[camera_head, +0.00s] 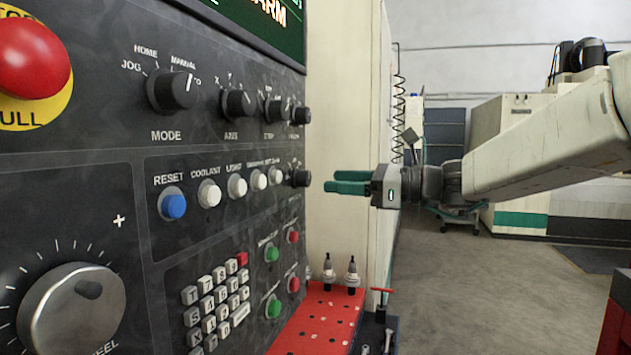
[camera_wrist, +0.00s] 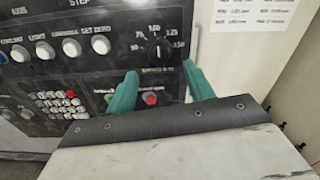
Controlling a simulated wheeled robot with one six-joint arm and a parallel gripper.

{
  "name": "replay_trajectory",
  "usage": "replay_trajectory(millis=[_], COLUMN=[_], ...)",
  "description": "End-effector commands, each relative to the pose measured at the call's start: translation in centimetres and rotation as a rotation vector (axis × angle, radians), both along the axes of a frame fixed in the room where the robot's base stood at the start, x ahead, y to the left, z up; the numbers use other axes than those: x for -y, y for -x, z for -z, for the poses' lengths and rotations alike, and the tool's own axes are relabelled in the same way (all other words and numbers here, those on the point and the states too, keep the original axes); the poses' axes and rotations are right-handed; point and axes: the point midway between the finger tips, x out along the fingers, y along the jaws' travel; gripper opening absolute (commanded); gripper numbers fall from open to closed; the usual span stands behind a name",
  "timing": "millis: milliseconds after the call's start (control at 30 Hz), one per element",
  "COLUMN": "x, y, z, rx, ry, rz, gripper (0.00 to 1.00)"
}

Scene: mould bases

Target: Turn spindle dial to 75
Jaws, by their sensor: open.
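The spindle dial (camera_head: 299,178) is a small black knob at the right edge of the dark control panel, in the row of push buttons. In the wrist view the dial (camera_wrist: 158,50) sits above and between my fingertips, with white numbers around it. My gripper (camera_head: 334,181) has green fingers and is open and empty. It is to the right of the dial at about the same height, pointing at the panel, with a gap between. Both fingers of my gripper (camera_wrist: 160,71) show in the wrist view.
White buttons (camera_head: 237,186) and a blue reset button (camera_head: 173,206) are left of the dial. Another knob (camera_head: 301,115) is above it; green and red buttons (camera_head: 293,236) are below. A red tool rack (camera_head: 315,318) stands lower down.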

Motion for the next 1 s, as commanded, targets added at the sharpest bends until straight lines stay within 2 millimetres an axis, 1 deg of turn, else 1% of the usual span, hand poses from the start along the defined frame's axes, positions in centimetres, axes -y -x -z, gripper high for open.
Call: replay_trajectory(millis=[33,100,200,300,433,700,767,800,867,1000], x=[-1.0,-2.1,-3.5,-4.5,-5.3,-5.4,-5.4,-5.4,-5.4,-5.3], y=[-0.2,-0.6,-1.1,-1.5,-1.8,-1.8,-1.8,-1.8,-1.8,-1.8], z=[0.0,0.0,0.1,0.0,0.0,0.0,0.0,0.0,0.0,0.0], rx=[0.001,0.002,0.001,0.003,0.003,0.003,0.003,0.003,0.003,0.004], ry=[0.0,0.001,0.002,0.003,0.004,0.003,0.003,0.003,0.003,0.004], rz=[-0.005,-0.005,-0.005,-0.003,-0.002,-0.001,-0.001,-0.001,-0.001,-0.001], gripper=[0.53,0.53,0.53,0.53,0.53,0.53,0.36,0.25,0.08,0.08])
